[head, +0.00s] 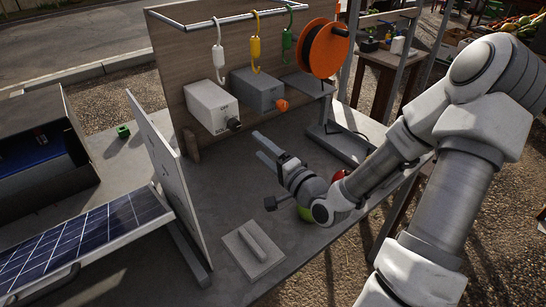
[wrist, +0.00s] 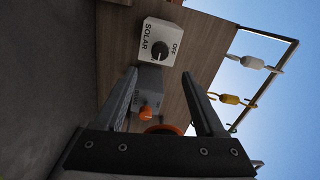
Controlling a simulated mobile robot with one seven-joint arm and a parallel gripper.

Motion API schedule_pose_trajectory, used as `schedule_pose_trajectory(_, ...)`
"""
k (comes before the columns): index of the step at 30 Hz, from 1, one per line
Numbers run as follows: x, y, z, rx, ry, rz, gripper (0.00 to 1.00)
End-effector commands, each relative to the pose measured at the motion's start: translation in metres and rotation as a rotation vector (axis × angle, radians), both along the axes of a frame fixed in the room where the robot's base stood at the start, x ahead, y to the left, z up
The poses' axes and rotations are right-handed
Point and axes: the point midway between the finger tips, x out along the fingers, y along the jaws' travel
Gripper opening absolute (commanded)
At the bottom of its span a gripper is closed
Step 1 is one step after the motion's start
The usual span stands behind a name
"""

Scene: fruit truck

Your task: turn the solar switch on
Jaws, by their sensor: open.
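The solar switch is a white box (head: 212,105) on the wooden back board, with a black knob (head: 234,124) on its front. In the wrist view the white box (wrist: 150,30) shows the words SOLAR and OFF around the black knob (wrist: 160,50). The knob's exact setting is too small to tell. My gripper (head: 260,146) is open and empty, in front of and a little below and to the right of the knob, apart from it. In the wrist view the open fingers (wrist: 158,76) point toward the boxes, with the knob beyond the gap between the tips.
A grey box (head: 256,90) with an orange knob (head: 281,105) sits right of the white box. White, yellow and green hooks hang from a rail, beside an orange reel (head: 325,48). A solar panel (head: 85,240) and upright white board (head: 165,180) stand left. A grey handled block (head: 253,250) lies in front.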

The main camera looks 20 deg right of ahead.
Motion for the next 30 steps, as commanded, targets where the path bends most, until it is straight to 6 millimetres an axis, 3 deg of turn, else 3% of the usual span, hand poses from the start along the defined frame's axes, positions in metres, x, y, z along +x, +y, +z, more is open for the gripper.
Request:
schedule_pose_trajectory(2,-0.019,-0.007,0.001,0.002,0.002,-0.004,0.71)
schedule_pose_trajectory(8,-0.021,-0.010,0.007,0.006,-0.001,-0.003,0.71)
schedule_pose_trajectory(30,-0.041,-0.013,-0.001,-0.001,0.000,0.000,0.71)
